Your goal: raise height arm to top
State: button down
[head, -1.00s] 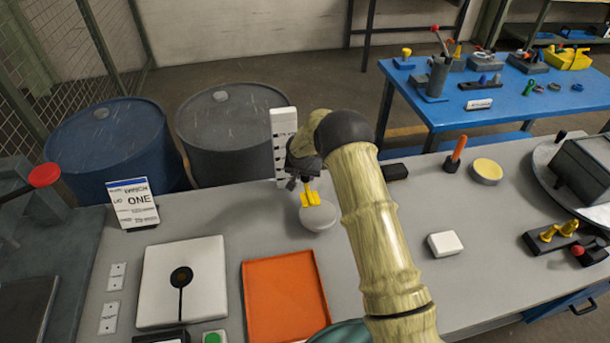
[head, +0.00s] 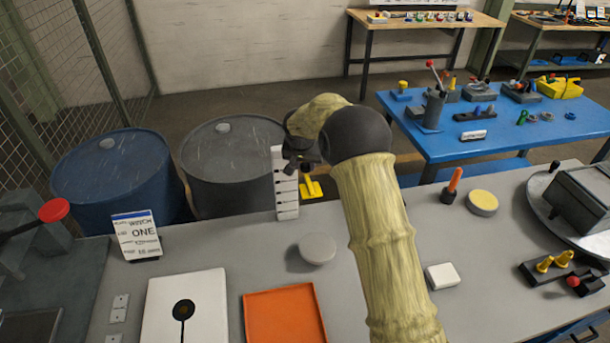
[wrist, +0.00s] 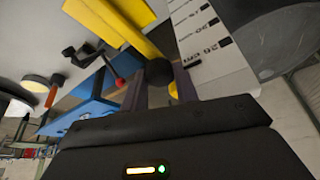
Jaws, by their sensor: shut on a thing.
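The height arm is a yellow bar (head: 311,188) beside a white upright scale post (head: 287,205) with dark marks, at the back edge of the grey bench. The scale post (wrist: 200,40) stands close beside the fingers.
A round pale disc (head: 317,250) lies on the bench below the arm, clear of it. An orange tray (head: 284,318) and a white plate (head: 160,315) are nearer. Two drums stand behind the bench: blue (head: 120,175) and grey (head: 228,165).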

jog(key=shift+r, duration=0.7)
jog(key=c, duration=1.1)
grip_release()
jog(key=shift+f, duration=0.1)
jog(key=shift+o, duration=0.2)
jog(key=b+v, duration=0.4)
jog(key=v, duration=1.3)
jog(key=shift+a, duration=0.1)
jog(key=s+d+f, duration=0.5)
jog(key=s, duration=0.5)
jog(key=s+d+f+n+g, duration=0.1)
jog(key=s+d+f, duration=0.4)
jog(key=s, duration=0.4)
jog(key=s+d+f+n, duration=0.1)
jog(key=s+d+f, duration=0.4)
jog(key=s, duration=0.5)
jog(key=shift+s+d+f+g+y, duration=0.3)
jog(key=shift+s+d+g+y, duration=0.05)
jog(key=shift+d+g+y, duration=0.05)
